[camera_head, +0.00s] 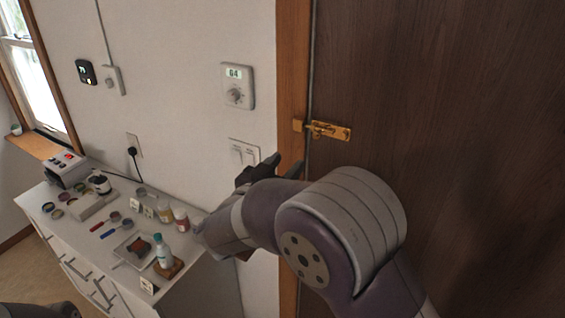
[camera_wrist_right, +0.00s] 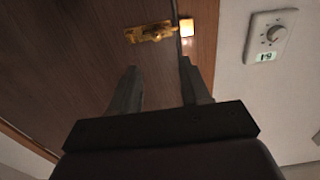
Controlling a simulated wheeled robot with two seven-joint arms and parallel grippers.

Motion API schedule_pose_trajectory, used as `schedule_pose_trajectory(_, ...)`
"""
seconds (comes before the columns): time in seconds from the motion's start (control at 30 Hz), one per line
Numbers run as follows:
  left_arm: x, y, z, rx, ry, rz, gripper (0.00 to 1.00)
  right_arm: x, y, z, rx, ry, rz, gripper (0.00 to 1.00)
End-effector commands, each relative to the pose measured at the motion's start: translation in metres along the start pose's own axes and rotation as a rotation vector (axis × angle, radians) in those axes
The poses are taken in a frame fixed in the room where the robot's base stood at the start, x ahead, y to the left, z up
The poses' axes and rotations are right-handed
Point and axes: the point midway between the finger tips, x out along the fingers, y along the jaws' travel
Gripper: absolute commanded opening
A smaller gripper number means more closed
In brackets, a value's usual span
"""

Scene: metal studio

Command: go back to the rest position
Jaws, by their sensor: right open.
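My right gripper (camera_head: 285,164) is raised in front of the wall, close to the wooden door frame, below a brass door latch (camera_head: 328,131). In the right wrist view, the right gripper (camera_wrist_right: 160,68) has its two dark fingers apart with nothing between them. The brass latch (camera_wrist_right: 150,33) shows beyond the fingertips, apart from them. My right arm covers part of the door frame and the right end of the cabinet. My left gripper does not show; only a dark piece at the bottom left corner of the head view looks like my left arm.
A white cabinet (camera_head: 105,256) stands at the left with bottles, tools and jars on top. A dial thermostat (camera_head: 237,87) and a switch plate (camera_head: 243,153) are on the wall. The dark door (camera_head: 450,110) fills the right side. A window is at the far left.

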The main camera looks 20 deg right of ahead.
Motion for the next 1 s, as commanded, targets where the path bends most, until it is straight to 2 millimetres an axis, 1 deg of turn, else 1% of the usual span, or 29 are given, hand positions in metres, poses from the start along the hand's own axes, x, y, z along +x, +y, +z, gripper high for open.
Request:
schedule_pose_trajectory(0.17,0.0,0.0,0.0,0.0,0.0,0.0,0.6,0.0,0.0,0.001,0.015,-0.002,-0.002,0.47)
schedule_pose_trajectory(0.23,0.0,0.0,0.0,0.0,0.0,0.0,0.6,-0.001,-0.015,0.011,0.062,-0.055,-0.07,0.47)
schedule_pose_trajectory(0.27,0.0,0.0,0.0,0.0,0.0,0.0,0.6,-0.003,-0.027,0.019,0.078,-0.091,-0.133,0.47)
schedule_pose_trajectory(0.33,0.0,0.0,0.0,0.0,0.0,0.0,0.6,-0.021,-0.063,0.049,0.089,-0.225,-0.359,0.47)
schedule_pose_trajectory(0.37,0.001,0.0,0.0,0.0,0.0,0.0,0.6,-0.036,-0.078,0.066,0.077,-0.31,-0.474,0.47)
schedule_pose_trajectory(0.4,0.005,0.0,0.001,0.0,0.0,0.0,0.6,-0.059,-0.088,0.095,0.039,-0.445,-0.618,0.47)
schedule_pose_trajectory(0.43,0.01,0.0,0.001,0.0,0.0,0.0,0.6,-0.078,-0.088,0.119,-0.009,-0.56,-0.71,0.47)
schedule_pose_trajectory(0.47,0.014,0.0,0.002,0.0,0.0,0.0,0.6,-0.098,-0.079,0.144,-0.072,-0.682,-0.783,0.47)
schedule_pose_trajectory(0.5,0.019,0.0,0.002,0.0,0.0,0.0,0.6,-0.12,-0.059,0.172,-0.162,-0.832,-0.842,0.47)
schedule_pose_trajectory(0.57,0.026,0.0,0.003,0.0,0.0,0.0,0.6,-0.146,-0.017,0.205,-0.306,-1.023,-0.873,0.47)
schedule_pose_trajectory(0.6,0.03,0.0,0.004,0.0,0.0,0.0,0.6,-0.157,0.013,0.221,-0.394,-1.125,-0.866,0.47)
schedule_pose_trajectory(0.67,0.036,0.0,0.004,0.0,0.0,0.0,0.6,-0.168,0.056,0.237,-0.513,-1.242,-0.838,0.47)
schedule_pose_trajectory(0.7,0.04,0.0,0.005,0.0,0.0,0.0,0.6,-0.172,0.081,0.244,-0.579,-1.297,-0.815,0.47)
schedule_pose_trajectory(0.8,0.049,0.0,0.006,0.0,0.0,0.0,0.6,-0.171,0.126,0.255,-0.687,-1.361,-0.768,0.47)
schedule_pose_trajectory(0.83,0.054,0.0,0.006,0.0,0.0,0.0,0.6,-0.166,0.133,0.258,-0.684,-1.356,-0.754,0.47)
schedule_pose_trajectory(0.87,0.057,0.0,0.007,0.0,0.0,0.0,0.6,-0.162,0.136,0.258,-0.663,-1.353,-0.738,0.47)
schedule_pose_trajectory(0.9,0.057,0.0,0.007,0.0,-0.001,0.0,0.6,-0.157,0.136,0.257,-0.645,-1.349,-0.726,0.47)
schedule_pose_trajectory(1.0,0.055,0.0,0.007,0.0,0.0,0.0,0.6,-0.155,0.137,0.255,-0.637,-1.352,-0.718,0.47)
